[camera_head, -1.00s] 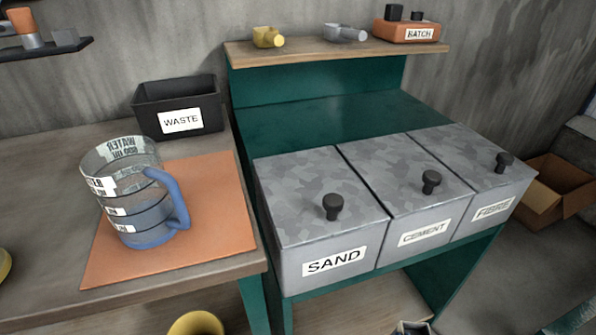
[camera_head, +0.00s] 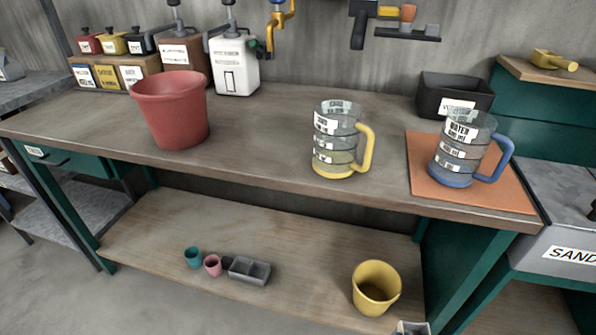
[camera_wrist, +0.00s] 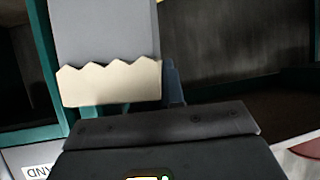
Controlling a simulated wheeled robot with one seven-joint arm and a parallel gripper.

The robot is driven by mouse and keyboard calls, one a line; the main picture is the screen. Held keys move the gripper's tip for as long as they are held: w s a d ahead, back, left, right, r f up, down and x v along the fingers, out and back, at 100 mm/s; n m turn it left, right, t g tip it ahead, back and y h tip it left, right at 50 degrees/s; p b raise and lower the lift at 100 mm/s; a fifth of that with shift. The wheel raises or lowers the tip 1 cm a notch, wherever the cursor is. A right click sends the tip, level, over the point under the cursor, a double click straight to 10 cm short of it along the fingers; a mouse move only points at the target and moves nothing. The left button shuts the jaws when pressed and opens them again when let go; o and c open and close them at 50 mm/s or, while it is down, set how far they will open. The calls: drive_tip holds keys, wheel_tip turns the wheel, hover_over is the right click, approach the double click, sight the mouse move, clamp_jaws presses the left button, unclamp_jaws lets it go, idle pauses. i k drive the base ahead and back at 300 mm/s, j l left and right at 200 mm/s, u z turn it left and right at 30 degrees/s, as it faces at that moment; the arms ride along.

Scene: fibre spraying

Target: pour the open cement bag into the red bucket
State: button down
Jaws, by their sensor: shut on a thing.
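The red bucket (camera_head: 172,108) stands upright on the left part of the workbench in the head view; its inside is mostly hidden. In the wrist view the open cement bag (camera_wrist: 105,35) shows as a grey body with a jagged cream edge (camera_wrist: 110,84) toward the camera. My gripper (camera_wrist: 172,88) is shut on the bag; the exact grip is mostly hidden. In the head view only a small light and dark piece (camera_head: 412,328), perhaps the bag's top, shows at the bottom edge. It is well to the right of and below the bucket.
A yellow-handled jug (camera_head: 338,140) and a blue-handled jug (camera_head: 462,148) stand right of the bucket. Pump containers (camera_head: 237,65) stand behind it. The workbench (camera_head: 262,135) is clear between bucket and yellow-handled jug. A yellow bucket (camera_head: 376,288) is on the lower shelf.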

sight(173, 106)
drive_tip(key=k+j+u, duration=0.1)
drive_tip(key=u, duration=0.3)
drive_tip(key=j+u, duration=0.1)
drive_tip(key=u, duration=0.3)
drive_tip(key=k+j, duration=0.05)
